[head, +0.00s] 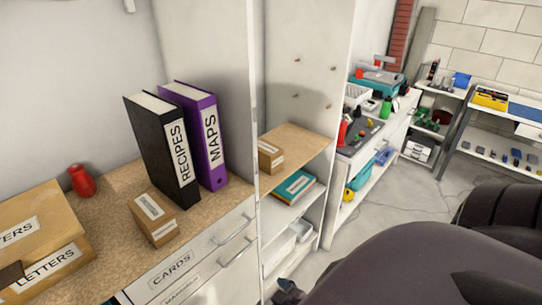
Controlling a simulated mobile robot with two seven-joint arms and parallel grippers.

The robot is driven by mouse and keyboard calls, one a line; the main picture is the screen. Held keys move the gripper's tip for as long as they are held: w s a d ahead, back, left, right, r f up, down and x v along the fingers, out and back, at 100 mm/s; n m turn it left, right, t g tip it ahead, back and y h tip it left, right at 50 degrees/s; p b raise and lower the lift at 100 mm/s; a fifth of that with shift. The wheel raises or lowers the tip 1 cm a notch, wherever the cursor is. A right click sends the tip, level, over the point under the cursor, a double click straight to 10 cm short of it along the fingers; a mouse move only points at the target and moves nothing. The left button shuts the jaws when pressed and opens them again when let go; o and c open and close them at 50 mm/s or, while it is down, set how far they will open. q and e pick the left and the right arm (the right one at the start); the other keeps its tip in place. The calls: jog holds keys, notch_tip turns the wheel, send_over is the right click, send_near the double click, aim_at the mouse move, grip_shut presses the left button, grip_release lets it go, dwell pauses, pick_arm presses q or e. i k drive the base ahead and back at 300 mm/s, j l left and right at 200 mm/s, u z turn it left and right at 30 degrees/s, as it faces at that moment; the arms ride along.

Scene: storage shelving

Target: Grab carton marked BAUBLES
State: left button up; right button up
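No label that I can read says BAUBLES. A small brown carton (153,216) stands on the wood-look cabinet top, in front of the black binder; its white labels are too small to read. Another small carton (271,155) sits on a shelf in the white unit, and its label is also unreadable. A larger carton (45,238) at the lower left reads LETTERS. I make out neither gripper. A dark arm part of mine fills the lower right. A small dark piece at the bottom edge cannot be identified.
A black RECIPES binder (163,150) and a purple MAPS binder (203,135) stand upright. A red vase (82,181) is at the wall. A teal book (294,186) lies below the shelf board (301,142). A drawer reads CARDS (170,270). Workbenches stand farther right.

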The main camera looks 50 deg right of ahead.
aim_at(270, 157)
jog(key=z, duration=1.4)
jog(key=i+l, duration=0.35)
jog(key=l, duration=0.15)
jog(key=i+l+u, duration=0.1)
jog(key=i+l, duration=0.55)
jog(key=l, duration=0.3)
